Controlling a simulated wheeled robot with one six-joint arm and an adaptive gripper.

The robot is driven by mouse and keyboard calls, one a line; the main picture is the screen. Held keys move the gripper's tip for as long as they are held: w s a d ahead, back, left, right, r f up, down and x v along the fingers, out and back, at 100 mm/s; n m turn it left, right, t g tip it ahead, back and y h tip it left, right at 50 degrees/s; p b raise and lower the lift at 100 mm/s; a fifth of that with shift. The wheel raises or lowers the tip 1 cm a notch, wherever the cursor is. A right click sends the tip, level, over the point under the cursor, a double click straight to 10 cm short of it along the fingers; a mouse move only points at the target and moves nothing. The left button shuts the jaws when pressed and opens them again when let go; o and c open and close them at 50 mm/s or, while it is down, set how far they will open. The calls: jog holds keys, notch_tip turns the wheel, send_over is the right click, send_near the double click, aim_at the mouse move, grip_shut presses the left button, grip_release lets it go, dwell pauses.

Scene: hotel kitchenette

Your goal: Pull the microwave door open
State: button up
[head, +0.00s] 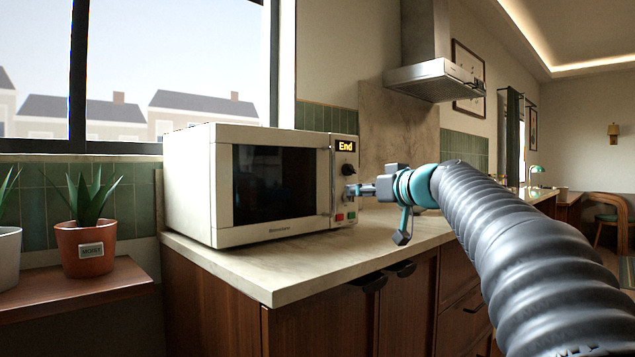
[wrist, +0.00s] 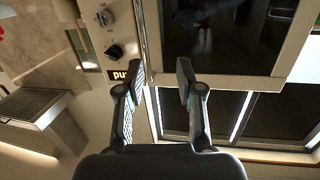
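The cream microwave (head: 200,180) stands on the counter with its dark-windowed door (head: 272,185) closed. A slim upright handle (head: 332,180) runs along the door's right edge, beside the control panel with a lit "End" display (head: 346,146). My gripper (head: 354,190) is in front of the panel, just right of the handle in the head view. In the wrist view, which is upside down, my gripper (wrist: 158,75) is open, with its two fingers apart. The seam between door and panel (wrist: 148,45) lies between them in the picture. I cannot tell whether either finger touches the microwave.
The marble counter (head: 290,263) has free room before and right of the microwave. A potted plant (head: 86,240) stands on a lower wooden shelf at the left. A range hood (head: 435,80) hangs behind at the right. Wooden cabinets (head: 320,325) are below.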

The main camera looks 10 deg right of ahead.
aim_at(333, 176)
jog(key=shift+n+t+y, duration=0.3)
jog(key=shift+t, duration=0.3)
jog(key=w+a+r+p, duration=0.1)
jog(key=w, duration=0.3)
jog(key=w+a+r+p, duration=0.1)
jog(key=w+p, duration=0.1)
jog(key=w, duration=0.3)
jog(key=w+a+p, duration=0.1)
jog(key=w, duration=0.4)
jog(key=shift+w+a+r+p, duration=0.1)
jog(key=shift+w+r+p, duration=0.1)
jog(key=shift+r+p, duration=0.2)
jog(key=shift+w+a+f, duration=0.1)
jog(key=shift+w+a, duration=0.15)
jog(key=shift+w, duration=0.4)
grip_shut()
